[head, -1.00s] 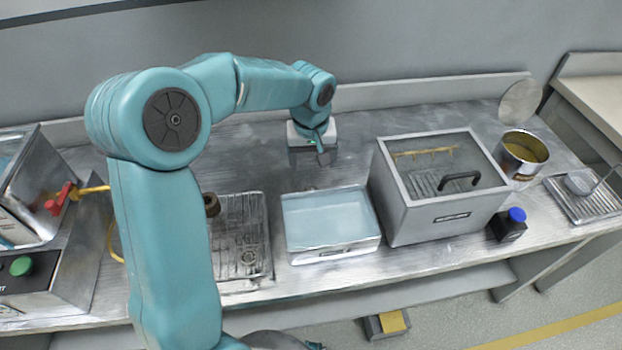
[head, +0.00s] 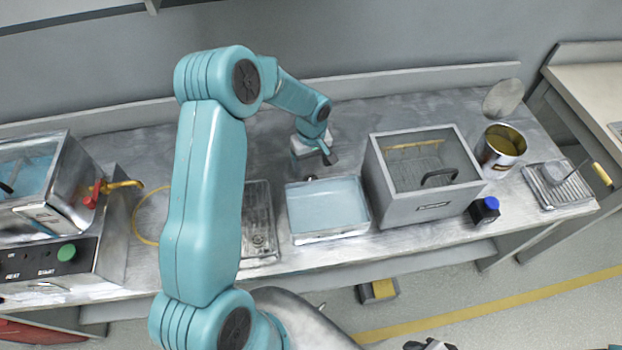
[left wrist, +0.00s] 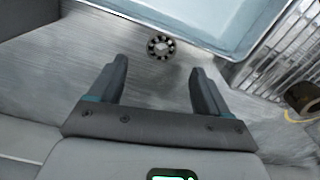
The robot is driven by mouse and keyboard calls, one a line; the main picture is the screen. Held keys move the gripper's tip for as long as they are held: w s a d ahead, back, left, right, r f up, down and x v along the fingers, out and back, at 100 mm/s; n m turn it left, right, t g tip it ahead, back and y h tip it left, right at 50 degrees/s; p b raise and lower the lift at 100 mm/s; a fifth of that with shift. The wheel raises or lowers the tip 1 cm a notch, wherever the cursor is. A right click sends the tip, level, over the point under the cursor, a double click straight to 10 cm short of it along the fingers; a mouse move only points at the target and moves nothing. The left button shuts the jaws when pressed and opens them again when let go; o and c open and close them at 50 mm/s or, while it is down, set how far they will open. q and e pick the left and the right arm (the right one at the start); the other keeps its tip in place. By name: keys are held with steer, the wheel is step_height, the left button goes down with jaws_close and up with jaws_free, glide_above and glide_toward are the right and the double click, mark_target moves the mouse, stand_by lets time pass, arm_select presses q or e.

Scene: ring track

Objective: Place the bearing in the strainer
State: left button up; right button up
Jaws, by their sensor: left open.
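The bearing (left wrist: 160,46) is a small metal ring with dark balls, lying on the steel bench close to the blue-filled tray; in the head view it is a small dark spot (head: 311,178) behind that tray. My left gripper (left wrist: 158,66) is open and empty. The bearing lies just beyond its fingertips, roughly centred between them, and apart from both. In the head view the left gripper (head: 325,153) is above the bench behind the tray. A small round basket that looks like the strainer (head: 553,173) rests on the ribbed drip tray (head: 577,191) at the right, with a yellow-ended handle.
The clear tray of blue liquid (head: 328,208) stands beside the bearing. A wire rack (head: 258,240) lies left of the tray.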

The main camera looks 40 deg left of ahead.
mark_target(311, 177)
arm_select(q)
steer(key=shift+f, duration=0.75)
steer(key=shift+s+f+p, duration=0.1)
steer(key=shift+f+p, duration=0.2)
steer(key=shift+f, duration=0.05)
step_height(311, 177, down, 4)
steer(key=shift+s+d+r+p, duration=0.1)
steer(key=shift+d+p, duration=0.05)
steer(key=shift+p, duration=0.5)
steer(key=shift+f, duration=0.4)
steer(key=c, duration=1.3)
steer(key=shift+r, duration=0.15)
